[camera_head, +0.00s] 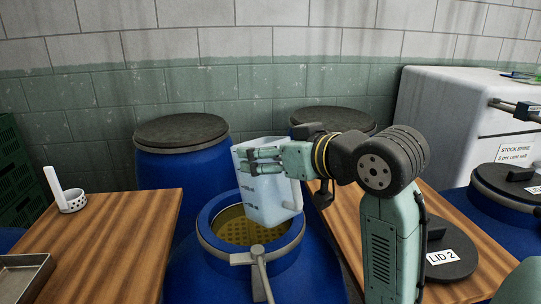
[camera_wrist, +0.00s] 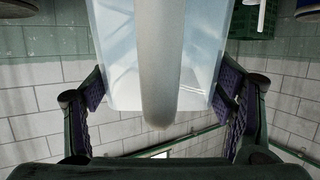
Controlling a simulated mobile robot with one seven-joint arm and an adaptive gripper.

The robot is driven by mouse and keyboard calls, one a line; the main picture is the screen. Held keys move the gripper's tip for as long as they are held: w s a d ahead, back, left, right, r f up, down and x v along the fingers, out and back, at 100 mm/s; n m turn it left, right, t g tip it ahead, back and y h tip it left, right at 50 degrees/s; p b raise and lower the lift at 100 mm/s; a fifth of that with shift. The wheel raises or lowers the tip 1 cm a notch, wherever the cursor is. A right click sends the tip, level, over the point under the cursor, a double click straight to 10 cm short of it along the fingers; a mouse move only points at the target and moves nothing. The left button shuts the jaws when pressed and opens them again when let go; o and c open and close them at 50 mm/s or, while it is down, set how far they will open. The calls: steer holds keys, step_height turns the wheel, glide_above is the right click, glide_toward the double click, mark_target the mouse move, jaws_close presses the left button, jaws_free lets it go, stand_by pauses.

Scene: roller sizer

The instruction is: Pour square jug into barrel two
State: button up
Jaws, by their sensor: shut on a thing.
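The square jug (camera_head: 270,200) is a pale, translucent container held tilted above an open blue barrel in the head view. My gripper (camera_head: 262,160) is shut on the jug near its upper part. In the wrist view the jug (camera_wrist: 112,60) fills the middle between the two finger pads. The open blue barrel (camera_head: 225,275) is below the jug and shows a yellowish perforated inside (camera_head: 238,231). I cannot read a number on this barrel. The jug's contents and any flow from it cannot be made out. A black lid marked LID 2 (camera_head: 447,262) lies on the right table.
A metal-banded handle or bar (camera_head: 260,268) stands at the open barrel's front rim. Wooden tables (camera_head: 125,225) flank it. Two closed blue barrels (camera_head: 183,165) stand behind. A white cabinet (camera_head: 440,110) and another lidded barrel (camera_head: 500,215) are at right. A metal tray (camera_head: 25,275) and small white scoop-like item (camera_head: 72,203) are at left.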

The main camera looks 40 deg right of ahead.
steer(key=t+b, duration=0.3)
steer(key=b, duration=0.2)
steer(key=shift+b, duration=0.35)
steer(key=shift+r+t, duration=0.1)
steer(key=shift+t, duration=0.2)
stand_by(0.4)
